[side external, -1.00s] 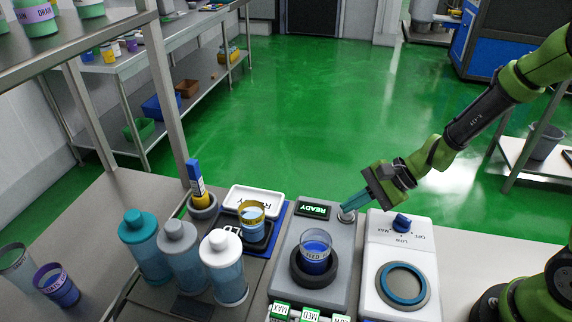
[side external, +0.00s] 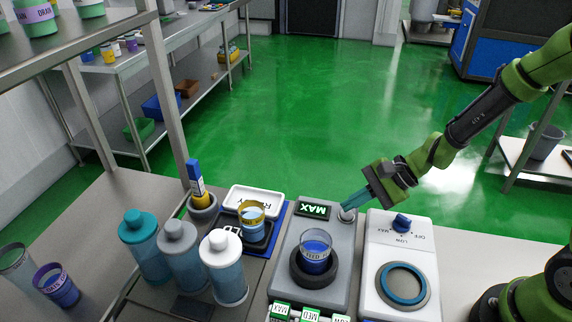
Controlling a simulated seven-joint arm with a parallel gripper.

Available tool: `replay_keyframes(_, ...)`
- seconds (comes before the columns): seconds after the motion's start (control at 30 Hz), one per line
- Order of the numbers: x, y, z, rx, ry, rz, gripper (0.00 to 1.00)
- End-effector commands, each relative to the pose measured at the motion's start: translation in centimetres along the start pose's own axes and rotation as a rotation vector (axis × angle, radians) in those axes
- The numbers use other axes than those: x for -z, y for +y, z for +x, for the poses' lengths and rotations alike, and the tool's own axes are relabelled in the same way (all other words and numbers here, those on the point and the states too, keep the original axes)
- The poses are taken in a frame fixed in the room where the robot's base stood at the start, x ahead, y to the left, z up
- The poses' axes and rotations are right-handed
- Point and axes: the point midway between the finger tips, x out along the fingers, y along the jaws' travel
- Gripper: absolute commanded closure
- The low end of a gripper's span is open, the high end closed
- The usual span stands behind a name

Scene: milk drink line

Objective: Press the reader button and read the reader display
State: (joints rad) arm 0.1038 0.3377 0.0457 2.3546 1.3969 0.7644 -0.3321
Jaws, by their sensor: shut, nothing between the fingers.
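The reader (side external: 339,240) is a grey box on the bench. Its display (side external: 314,211) at the far end shows "MAX" in bright letters on a dark panel, upside down in this view. The reader button (side external: 347,214) is a round metal one to the right of the display. My gripper (side external: 350,206) is shut and empty, with its teal fingertips at the button; whether they touch it I cannot tell. A cup of blue liquid (side external: 316,255) stands in the dark round holder (side external: 304,278) on the reader.
Tags marked MAX (side external: 279,311), MED (side external: 309,314) and LOW stand at the reader's front. A white heater-like unit with a blue knob (side external: 402,222) is on the right.

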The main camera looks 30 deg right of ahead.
Motion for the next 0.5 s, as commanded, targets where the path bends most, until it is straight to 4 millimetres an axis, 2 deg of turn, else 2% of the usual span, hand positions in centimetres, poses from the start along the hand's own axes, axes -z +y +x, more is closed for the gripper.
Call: replay_keyframes(0.5,-0.60,-0.64,-0.79,0.002,-0.001,-0.003,1.00)
